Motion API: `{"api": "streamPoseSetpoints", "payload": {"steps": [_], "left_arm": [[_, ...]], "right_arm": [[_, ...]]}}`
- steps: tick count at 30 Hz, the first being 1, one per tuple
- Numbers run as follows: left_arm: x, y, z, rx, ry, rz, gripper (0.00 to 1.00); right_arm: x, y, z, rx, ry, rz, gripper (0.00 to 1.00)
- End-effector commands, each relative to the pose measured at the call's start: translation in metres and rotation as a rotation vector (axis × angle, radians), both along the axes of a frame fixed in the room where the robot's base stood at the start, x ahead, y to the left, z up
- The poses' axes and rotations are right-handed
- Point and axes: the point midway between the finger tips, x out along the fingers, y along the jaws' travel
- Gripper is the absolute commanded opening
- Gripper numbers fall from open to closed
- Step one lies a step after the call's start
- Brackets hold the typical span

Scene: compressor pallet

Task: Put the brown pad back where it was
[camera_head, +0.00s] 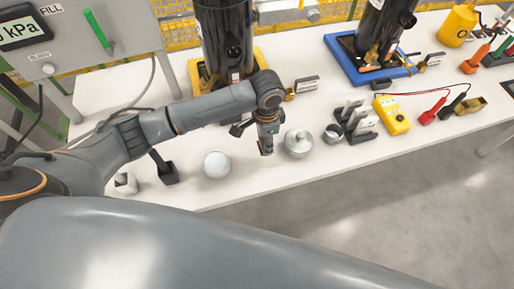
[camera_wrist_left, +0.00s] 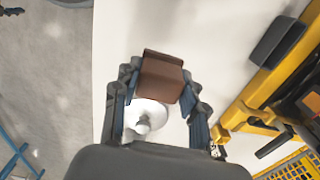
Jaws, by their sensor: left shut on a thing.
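The brown pad (camera_wrist_left: 161,78) is a small brown block between the fingers of my left gripper (camera_wrist_left: 162,92) in the left wrist view. The gripper is shut on it. In the head view, my left gripper (camera_head: 266,140) points down over the white table (camera_head: 200,193), between a white round object (camera_head: 216,164) and a silver lidded pot (camera_head: 298,143). The pad is mostly hidden by the fingers there, and I cannot tell whether it touches the table. My right gripper is not in view.
A black cylinder (camera_head: 222,38) stands on a yellow base behind my left gripper. A small silver cup (camera_head: 332,134), a rack of dark-and-grey pieces (camera_head: 356,120) and a yellow meter (camera_head: 392,115) stand to the right. A black holder (camera_head: 165,170) stands at the left.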

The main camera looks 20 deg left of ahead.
Motion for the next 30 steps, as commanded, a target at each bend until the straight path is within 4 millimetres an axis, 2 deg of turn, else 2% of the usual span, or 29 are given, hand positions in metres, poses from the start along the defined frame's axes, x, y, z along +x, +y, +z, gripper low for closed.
{"api": "streamPoseSetpoints", "payload": {"steps": [10,15,27,28,30], "left_arm": [[-0.011,0.023,-0.03,0.003,0.001,0.002,0.17],[-0.01,0.021,-0.053,0.001,-0.001,0.0,0.17],[-0.01,0.02,-0.06,0.0,-0.002,0.0,0.17],[-0.009,0.02,-0.06,0.0,-0.002,0.0,0.47],[-0.009,0.02,-0.06,0.0,-0.002,0.0,0.61]], "right_arm": [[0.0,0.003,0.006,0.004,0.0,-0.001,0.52],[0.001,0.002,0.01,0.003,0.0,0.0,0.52],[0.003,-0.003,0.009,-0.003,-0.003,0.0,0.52],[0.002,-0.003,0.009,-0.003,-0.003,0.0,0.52],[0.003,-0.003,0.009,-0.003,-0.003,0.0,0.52]]}}
